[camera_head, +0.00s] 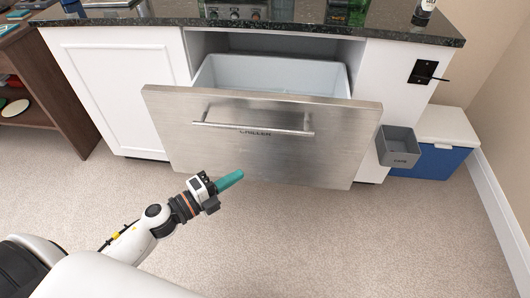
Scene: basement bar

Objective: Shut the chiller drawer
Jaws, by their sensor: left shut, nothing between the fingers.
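The chiller drawer (262,150) stands pulled out from the white counter unit. Its front is brushed steel with a bar handle (252,127) and the label CHILLER. Its pale inner bin (272,72) shows behind the front and looks empty where I can see into it. My left gripper (236,177) has teal fingers and is shut with nothing in it. In the picture it lies just below the drawer front's lower part, left of its middle; whether it touches the steel I cannot tell. My right gripper is out of view.
A dark stone countertop (400,32) runs above the drawer. A white cabinet door (115,80) is left of it. A grey caps box (397,147) hangs at the right, by a blue and white cooler (438,140). A brown shelf (50,90) stands far left. The carpet (350,240) in front is clear.

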